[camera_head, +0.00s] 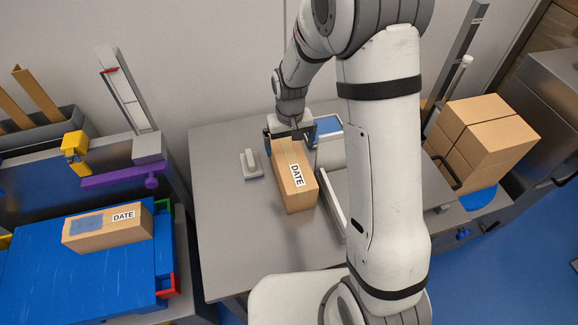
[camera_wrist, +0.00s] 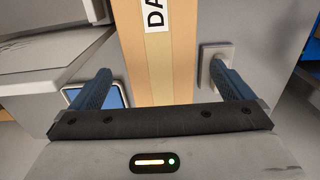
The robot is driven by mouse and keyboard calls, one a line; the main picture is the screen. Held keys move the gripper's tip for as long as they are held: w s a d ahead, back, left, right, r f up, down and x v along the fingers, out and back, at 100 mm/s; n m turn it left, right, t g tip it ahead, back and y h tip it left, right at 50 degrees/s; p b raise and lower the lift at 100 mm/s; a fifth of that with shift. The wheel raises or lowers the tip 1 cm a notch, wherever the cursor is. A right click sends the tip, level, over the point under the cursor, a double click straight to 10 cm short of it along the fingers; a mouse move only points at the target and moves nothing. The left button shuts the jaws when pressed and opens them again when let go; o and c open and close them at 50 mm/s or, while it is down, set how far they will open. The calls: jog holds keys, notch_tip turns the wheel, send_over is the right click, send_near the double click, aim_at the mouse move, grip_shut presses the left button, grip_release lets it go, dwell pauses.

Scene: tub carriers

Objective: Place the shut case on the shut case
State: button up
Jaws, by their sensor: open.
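A shut brown cardboard case (camera_head: 287,178) with a DATE label stands on the grey table. It also shows in the wrist view (camera_wrist: 179,60), running up between the fingers. My gripper (camera_head: 290,137) is at the far end of this case. Its two fingers (camera_wrist: 160,72) are apart, one on each side of the case, with a visible gap on both sides. Another shut case (camera_head: 95,236), with a DATE label and a bluish patch on top, lies on the blue surface at the left. More shut brown cases (camera_head: 487,122) are stacked at the right.
The grey table (camera_head: 232,243) is clear at its front left. A small grey block with an upright handle (camera_head: 250,164) stands left of the case. A blue-screened device (camera_head: 328,126) is behind right. A purple bar (camera_head: 122,176) and yellow part (camera_head: 75,143) stand behind the blue surface (camera_head: 40,280).

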aim_at(289, 154)
notch_tip(289, 154, down, 6)
jog(key=shift+r+p, duration=0.25)
jog(key=shift+p, duration=0.2)
jog(key=shift+c, duration=0.6)
jog(key=shift+w, duration=0.1)
jog(key=c, duration=1.8)
jog(key=shift+w+r, duration=0.1)
jog(key=shift+c, duration=0.2)
